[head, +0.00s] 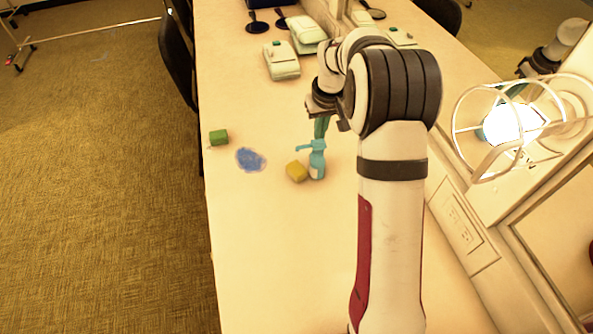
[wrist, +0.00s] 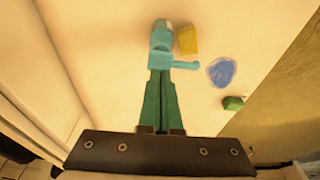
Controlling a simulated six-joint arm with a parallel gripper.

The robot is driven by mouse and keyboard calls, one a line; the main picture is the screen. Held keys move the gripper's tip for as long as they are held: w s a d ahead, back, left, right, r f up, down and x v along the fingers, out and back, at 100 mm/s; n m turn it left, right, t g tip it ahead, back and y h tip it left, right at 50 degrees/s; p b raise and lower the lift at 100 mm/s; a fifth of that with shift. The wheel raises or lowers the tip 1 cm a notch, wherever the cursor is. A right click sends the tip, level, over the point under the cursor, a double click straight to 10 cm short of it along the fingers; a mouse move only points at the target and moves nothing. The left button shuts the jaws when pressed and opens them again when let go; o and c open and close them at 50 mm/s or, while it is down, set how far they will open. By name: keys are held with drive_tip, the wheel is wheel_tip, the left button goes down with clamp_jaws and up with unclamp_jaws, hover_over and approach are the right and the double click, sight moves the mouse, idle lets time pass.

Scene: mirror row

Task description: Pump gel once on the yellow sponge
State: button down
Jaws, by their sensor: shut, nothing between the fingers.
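A teal pump bottle (head: 317,162) with a pale label stands upright on the counter in the head view. Its nozzle points left. The yellow sponge (head: 296,171) lies just left of the bottle, close to the nozzle's side. In the wrist view the bottle's pump head (wrist: 162,45) and the sponge (wrist: 188,40) show beyond the fingers. My gripper (head: 320,132) is shut and empty, with its green fingers pointing down over the pump head. The fingertips also show in the wrist view (wrist: 160,72), overlapping the pump head. I cannot tell whether they touch it.
A blue patch (head: 251,160) and a green block (head: 219,137) lie to the left near the counter (head: 270,260) edge. Pale cases (head: 282,60) and dark hand mirrors (head: 257,22) are farther back. A caged lamp (head: 515,125) and mirrors stand at the right. The front counter is clear.

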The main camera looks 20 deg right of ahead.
drive_tip(key=shift+f, duration=0.1)
drive_tip(key=shift+f, duration=1.3)
drive_tip(key=shift+r, duration=1.4)
wheel_tip(320, 180, up, 6)
